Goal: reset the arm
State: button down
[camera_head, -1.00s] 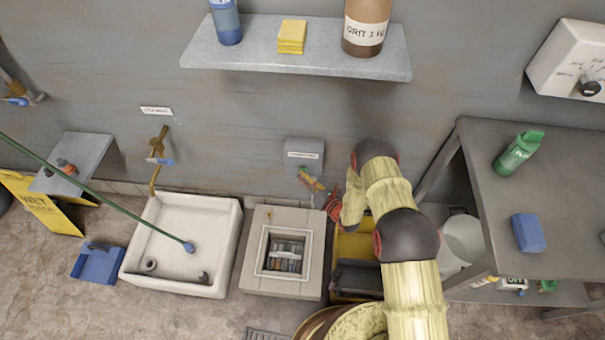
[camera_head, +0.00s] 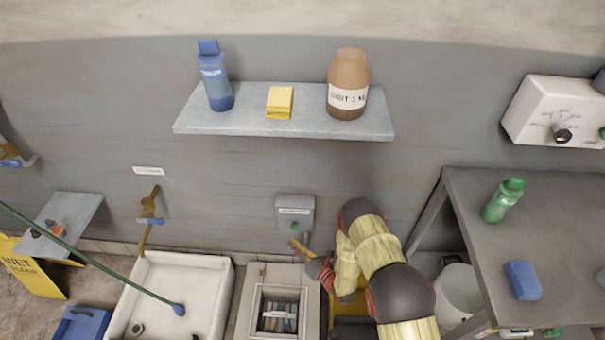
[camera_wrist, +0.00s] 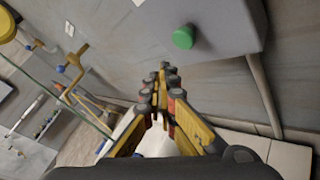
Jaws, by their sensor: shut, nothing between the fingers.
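My gripper (camera_head: 302,248) is in front of the wall, just below a small grey wall box (camera_head: 295,212) with a green button. In the wrist view its yellow and black fingers (camera_wrist: 166,72) are together with nothing between them. The green button (camera_wrist: 184,37) is ahead of the fingertips and a little right, with a visible gap. My arm comes up from the lower right, bent, and hides part of a yellow bin behind it.
A shelf (camera_head: 285,123) with a blue bottle, yellow sponges and a brown jar is above. A white basin (camera_head: 150,300) and a grated floor box (camera_head: 243,303) are below left. A grey table (camera_head: 570,215) with a green bottle and blue block stands right, beside a white bucket (camera_head: 458,292).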

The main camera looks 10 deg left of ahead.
jog(key=s+a+f+n+g+y, duration=0.1)
jog(key=s+a+n+g, duration=0.1)
jog(key=s+n+g, duration=0.35)
jog(key=s+a+n+g+y, duration=0.1)
jog(key=s+a+n+g, duration=0.15)
jog(key=s, duration=0.55)
jog(key=s+d+r+n+g+h, duration=0.1)
jog(key=s+r+n+g+h, duration=0.1)
jog(key=s+r+n+g, duration=0.9)
jog(key=s+d+r+n+t+h, duration=0.1)
jog(key=d+r+n+t+h, duration=0.45)
jog(key=d+r, duration=0.9)
jog(key=s+d+r+n+t+h, duration=0.2)
jog(key=d+r+n+h, duration=0.55)
jog(key=d+r, duration=0.7)
jog(key=s+d+r+t, duration=0.1)
jog(key=d+r+t, duration=0.1)
jog(key=r, duration=0.6)
jog(key=s+d+r+n+t, duration=0.1)
jog(key=r+t, duration=0.3)
jog(key=r, duration=0.4)
jog(key=shift+s+d+n+y, duration=0.3)
jog(key=shift+s+d, duration=0.2)
jog(key=shift+d, duration=0.2)
